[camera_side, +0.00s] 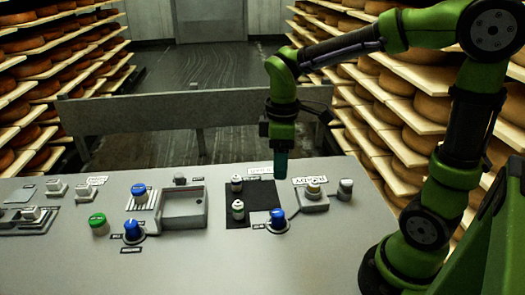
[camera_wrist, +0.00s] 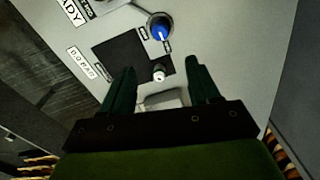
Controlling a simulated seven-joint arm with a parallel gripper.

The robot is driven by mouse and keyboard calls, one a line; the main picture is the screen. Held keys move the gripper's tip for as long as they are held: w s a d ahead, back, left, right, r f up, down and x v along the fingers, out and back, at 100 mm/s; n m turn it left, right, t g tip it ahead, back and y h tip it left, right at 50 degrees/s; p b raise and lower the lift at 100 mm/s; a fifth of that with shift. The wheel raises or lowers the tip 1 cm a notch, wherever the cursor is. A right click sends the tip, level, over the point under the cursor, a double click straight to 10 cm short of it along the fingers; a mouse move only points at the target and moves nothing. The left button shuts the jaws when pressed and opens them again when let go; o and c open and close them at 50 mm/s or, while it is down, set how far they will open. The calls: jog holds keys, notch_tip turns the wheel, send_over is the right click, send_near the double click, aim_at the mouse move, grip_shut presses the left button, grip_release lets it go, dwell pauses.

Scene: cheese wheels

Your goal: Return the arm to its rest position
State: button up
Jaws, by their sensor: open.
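My gripper (camera_side: 281,172) hangs pointing down above the back right of the grey panel, empty and clear of the objects below it. In the wrist view my gripper (camera_wrist: 160,75) shows two dark green fingers spread apart with nothing between them touching. Beneath it lies a black square (camera_side: 262,195) with two small white-capped vials on it, a rear one (camera_side: 237,183) and a front one (camera_side: 238,209). The wrist view shows one vial (camera_wrist: 158,72) on the black square (camera_wrist: 115,50); the other cannot be made out there.
The panel (camera_side: 300,260) carries a blue knob (camera_side: 277,219), another blue knob (camera_side: 132,230), a green button (camera_side: 98,223), a raised open box (camera_side: 184,207) and a button box (camera_side: 313,197). A metal rail (camera_side: 180,113) stands behind. Cheese shelves (camera_side: 50,60) line both sides.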

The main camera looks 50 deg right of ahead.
jog(key=s+a+r+m+t+y, duration=0.1)
jog(key=s+r+m+t+y, duration=0.1)
jog(key=s+r+m+t, duration=0.4)
jog(key=s+m+t, duration=0.1)
jog(key=m, duration=0.4)
jog(key=shift+s+a, duration=0.3)
jog(key=shift+a, duration=0.1)
jog(key=shift+c, duration=0.2)
dwell(0.4)
